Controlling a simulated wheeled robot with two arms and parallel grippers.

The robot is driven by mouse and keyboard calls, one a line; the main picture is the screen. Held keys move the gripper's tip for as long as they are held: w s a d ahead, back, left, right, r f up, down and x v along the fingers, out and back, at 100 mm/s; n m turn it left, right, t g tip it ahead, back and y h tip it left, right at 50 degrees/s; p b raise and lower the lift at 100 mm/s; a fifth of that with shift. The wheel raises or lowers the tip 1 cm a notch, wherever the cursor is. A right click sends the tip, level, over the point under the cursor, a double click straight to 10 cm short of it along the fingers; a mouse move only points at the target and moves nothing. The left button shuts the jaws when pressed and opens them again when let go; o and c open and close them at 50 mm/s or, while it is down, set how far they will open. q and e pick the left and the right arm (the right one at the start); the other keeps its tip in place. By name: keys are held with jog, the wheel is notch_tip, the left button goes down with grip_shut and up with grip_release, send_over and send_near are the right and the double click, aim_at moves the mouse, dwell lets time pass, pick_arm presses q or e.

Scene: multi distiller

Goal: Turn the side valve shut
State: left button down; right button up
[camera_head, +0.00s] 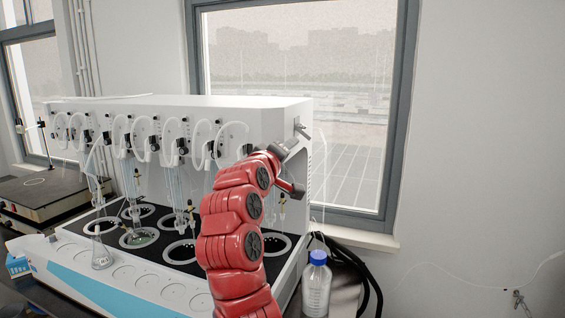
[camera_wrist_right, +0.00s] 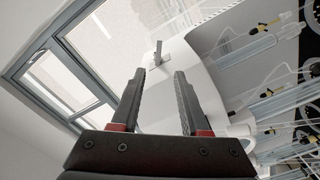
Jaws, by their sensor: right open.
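The white multi distiller (camera_head: 220,106) stands on the bench in the head view. Its side valve, a small grey handle (camera_head: 301,130), sticks out near the top of its right side. In the right wrist view the valve (camera_wrist_right: 158,54) shows as a thin upright grey lever on the white housing. My right gripper (camera_wrist_right: 160,76) is open and empty. The valve appears beyond the fingertips, in line with the gap between them, and no contact shows. In the head view my red right arm reaches up to the valve's side, and its fingers are hard to make out. My left gripper is out of view.
A clear bottle with a blue cap (camera_head: 318,285) stands right of the distiller, beside black hoses (camera_head: 362,272). Glass flasks (camera_head: 101,252) and white tubing (camera_head: 200,140) line the distiller's front. A window (camera_head: 300,50) is behind.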

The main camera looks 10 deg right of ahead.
jog(key=v, duration=0.3)
